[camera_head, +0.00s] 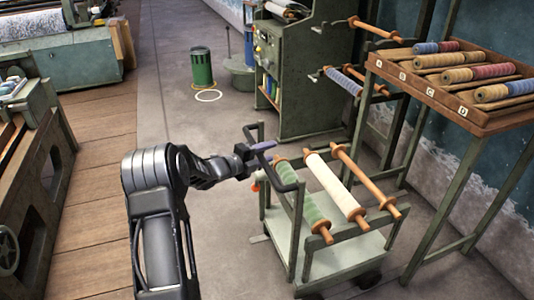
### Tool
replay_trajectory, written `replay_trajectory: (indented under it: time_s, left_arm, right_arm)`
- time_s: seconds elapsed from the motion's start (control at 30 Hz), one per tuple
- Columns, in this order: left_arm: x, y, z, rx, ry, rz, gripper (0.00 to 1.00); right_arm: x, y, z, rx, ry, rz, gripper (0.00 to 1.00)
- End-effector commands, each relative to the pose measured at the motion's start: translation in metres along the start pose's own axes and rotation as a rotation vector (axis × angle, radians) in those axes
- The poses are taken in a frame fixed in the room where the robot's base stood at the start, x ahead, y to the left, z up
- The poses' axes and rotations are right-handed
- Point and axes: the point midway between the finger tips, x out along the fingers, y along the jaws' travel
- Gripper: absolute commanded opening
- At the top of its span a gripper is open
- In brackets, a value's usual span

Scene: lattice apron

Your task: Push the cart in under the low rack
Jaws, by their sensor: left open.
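The cart (345,258) is a pale green wheeled frame at the lower middle right. It carries a green roll (303,202), a cream roll (336,185) and a bare wooden roller (363,176) across its top. My right gripper is not in view.
A green machine cabinet (290,70) with projecting rollers stands behind the cart. A green bench (40,150) is at left. Grey floor between is clear.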

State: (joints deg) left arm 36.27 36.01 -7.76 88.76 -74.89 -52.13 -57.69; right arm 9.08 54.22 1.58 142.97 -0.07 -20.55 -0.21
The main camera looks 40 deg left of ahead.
Motion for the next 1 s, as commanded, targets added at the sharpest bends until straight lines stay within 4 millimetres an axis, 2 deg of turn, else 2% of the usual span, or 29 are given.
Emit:
replay_trajectory:
  time_s: [0.2, 0.7, 1.0]
  left_arm:
    - [0.0000, -0.0001, 0.0000, 0.000, 0.000, 0.000, 0.40]
    - [-0.0004, 0.0001, 0.0000, 0.000, 0.000, 0.000, 0.00]
    - [-0.0004, 0.0002, 0.0000, 0.000, 0.000, 0.001, 0.00]
  right_arm:
    - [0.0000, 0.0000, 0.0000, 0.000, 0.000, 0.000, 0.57]
    - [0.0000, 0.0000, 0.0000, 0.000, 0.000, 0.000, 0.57]
    - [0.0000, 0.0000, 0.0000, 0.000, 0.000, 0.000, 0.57]
